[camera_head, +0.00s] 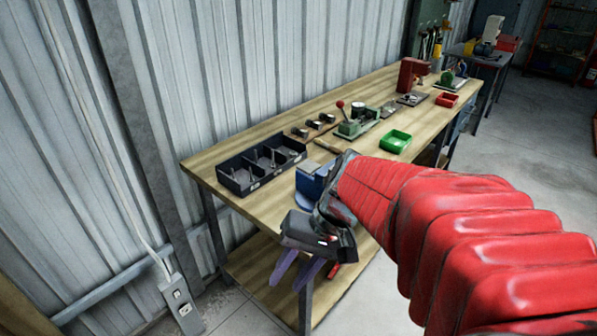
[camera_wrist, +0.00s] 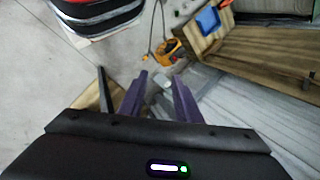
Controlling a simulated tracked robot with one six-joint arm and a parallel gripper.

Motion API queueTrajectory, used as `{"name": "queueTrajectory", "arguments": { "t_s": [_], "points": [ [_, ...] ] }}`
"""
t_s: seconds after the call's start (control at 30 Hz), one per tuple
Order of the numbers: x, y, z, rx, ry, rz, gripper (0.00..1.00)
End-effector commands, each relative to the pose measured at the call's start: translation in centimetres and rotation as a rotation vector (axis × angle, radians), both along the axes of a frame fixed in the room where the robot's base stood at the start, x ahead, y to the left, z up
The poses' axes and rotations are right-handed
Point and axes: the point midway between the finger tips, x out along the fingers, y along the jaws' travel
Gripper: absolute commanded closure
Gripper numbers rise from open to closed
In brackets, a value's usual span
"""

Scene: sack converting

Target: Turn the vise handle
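In the head view, a blue vise (camera_head: 309,186) is at the near front edge of the bench (camera_head: 240,199). My arm and wrist cover much of it, and I cannot make out its handle. My gripper (camera_head: 287,285) hangs in front of the bench's near end, below the top's level in the picture, with its purple fingers pointing down. In the wrist view my gripper (camera_wrist: 161,79) has its two purple fingers apart, with nothing between them. The fingers appear apart from the vise. The vise is not clearly identifiable in the wrist view.
A black divided bin (camera_head: 262,166), a green tray (camera_head: 395,141), a red tray (camera_head: 447,100) and a green toggle tool (camera_head: 358,122) are on the bench. A corrugated wall (camera_head: 215,65) stands behind. Open floor (camera_head: 540,150) lies right. A yellow device (camera_wrist: 172,47) with black leads shows in the wrist view.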

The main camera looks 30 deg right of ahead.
Motion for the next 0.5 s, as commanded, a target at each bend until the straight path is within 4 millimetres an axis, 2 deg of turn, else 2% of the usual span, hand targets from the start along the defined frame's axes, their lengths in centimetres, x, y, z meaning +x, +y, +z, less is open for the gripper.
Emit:
{"name": "queueTrajectory", "arguments": {
  "t_s": [0.27,0.5],
  "points": [
    [2.1,-3.4,-1.3,0.271,0.036,-0.187,0.7],
    [4.0,-7.6,-2.0,0.503,-0.005,-0.356,0.7]
  ]
}}
